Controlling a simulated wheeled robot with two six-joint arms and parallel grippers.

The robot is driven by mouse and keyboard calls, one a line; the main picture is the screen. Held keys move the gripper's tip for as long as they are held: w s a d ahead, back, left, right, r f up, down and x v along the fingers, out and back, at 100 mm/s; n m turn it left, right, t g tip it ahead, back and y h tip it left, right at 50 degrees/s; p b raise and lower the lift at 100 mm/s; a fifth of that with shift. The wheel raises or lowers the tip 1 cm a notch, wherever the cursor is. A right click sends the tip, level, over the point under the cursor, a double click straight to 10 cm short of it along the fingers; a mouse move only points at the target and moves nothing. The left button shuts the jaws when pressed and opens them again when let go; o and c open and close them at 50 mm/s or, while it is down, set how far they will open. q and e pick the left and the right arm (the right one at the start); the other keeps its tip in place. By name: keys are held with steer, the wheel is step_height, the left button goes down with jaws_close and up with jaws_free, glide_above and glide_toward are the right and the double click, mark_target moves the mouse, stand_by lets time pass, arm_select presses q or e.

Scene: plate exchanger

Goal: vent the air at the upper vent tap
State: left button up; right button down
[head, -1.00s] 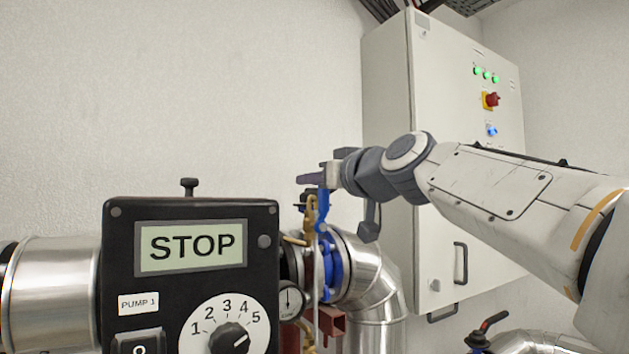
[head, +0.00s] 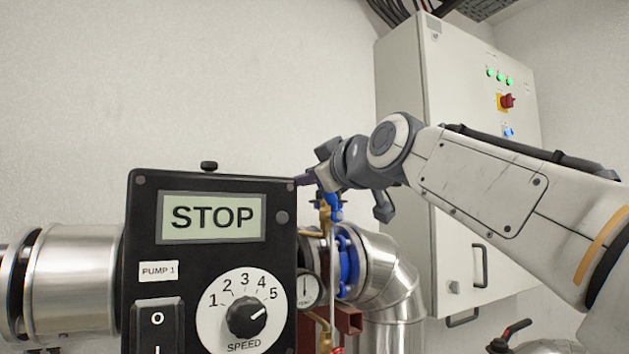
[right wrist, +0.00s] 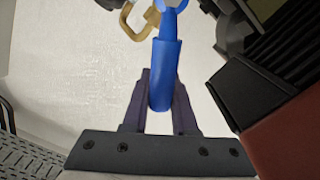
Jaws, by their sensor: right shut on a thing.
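The vent tap has a brass body (head: 325,226) and a blue lever (head: 331,204), just right of the black pump panel. In the right wrist view the blue lever (right wrist: 164,72) runs down between the two dark fingers, with a brass pipe loop (right wrist: 140,20) above it. My right gripper (right wrist: 160,108) is shut on this lever. In the head view my right gripper (head: 306,180) is tilted, its fingertips at the panel's upper right corner; the gripper hides part of the lever. My left gripper is not in view.
The black pump panel (head: 143,228) reads STOP and stands close left of the tap. A gauge (head: 307,289), a blue flange (head: 349,262) and a silver pipe elbow (head: 395,275) lie below and right. A grey cabinet (head: 450,180) stands behind my right arm.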

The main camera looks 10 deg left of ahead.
steer(key=shift+s+a+f+n, duration=0.1)
steer(key=shift+a+n, duration=0.05)
steer(key=shift+n, duration=0.15)
steer(key=c, duration=0.7)
jaws_free()
steer(key=b+v, duration=0.4)
steer(key=v, duration=0.6)
steer(key=shift+s+b, duration=0.2)
steer(key=shift+b, duration=0.1)
